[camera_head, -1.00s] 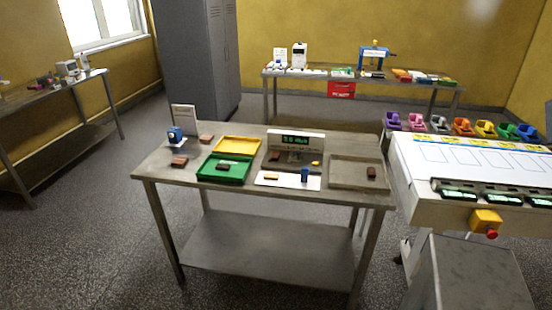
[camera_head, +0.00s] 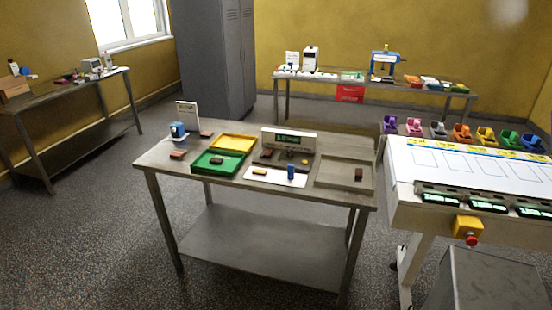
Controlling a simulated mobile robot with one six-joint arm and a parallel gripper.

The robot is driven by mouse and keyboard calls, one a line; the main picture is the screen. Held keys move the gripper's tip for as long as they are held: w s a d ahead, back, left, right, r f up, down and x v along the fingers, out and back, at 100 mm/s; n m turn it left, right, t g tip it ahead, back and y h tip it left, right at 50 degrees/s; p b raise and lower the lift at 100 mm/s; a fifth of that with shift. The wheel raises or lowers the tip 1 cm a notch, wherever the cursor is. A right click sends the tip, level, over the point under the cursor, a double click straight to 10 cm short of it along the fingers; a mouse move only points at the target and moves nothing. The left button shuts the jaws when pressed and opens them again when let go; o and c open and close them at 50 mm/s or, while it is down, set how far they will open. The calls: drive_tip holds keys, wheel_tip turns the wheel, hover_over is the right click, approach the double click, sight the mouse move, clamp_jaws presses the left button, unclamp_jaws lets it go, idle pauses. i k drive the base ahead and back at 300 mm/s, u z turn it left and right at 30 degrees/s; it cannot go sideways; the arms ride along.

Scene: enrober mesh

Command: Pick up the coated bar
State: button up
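Several small brown bars lie on the steel table in the middle; I cannot tell which is the coated bar. One brown bar (camera_head: 178,154) is at the left near a blue cup, and another (camera_head: 206,134) lies behind it. A dark bar (camera_head: 216,160) is in the green tray (camera_head: 207,170). A brown bar (camera_head: 266,153) is by the display unit. A dark brown bar (camera_head: 359,174) is in the shallow grey tray (camera_head: 333,179). A lighter orange-brown bar (camera_head: 259,171) lies on a white sheet. My gripper is not in view.
The steel table (camera_head: 160,160) also carries a yellow tray (camera_head: 233,142), a display unit (camera_head: 289,139) and a blue cylinder (camera_head: 291,172). A white machine (camera_head: 460,165) with colored holders stands at right, a grey metal box (camera_head: 485,285) before it. Floor at left is clear.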

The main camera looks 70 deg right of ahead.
sight(268, 153)
drive_tip(key=z, duration=0.05)
drive_tip(key=k, duration=1.8)
drive_tip(key=z, duration=0.75)
drive_tip(key=i, duration=1)
drive_tip(key=u, duration=0.05)
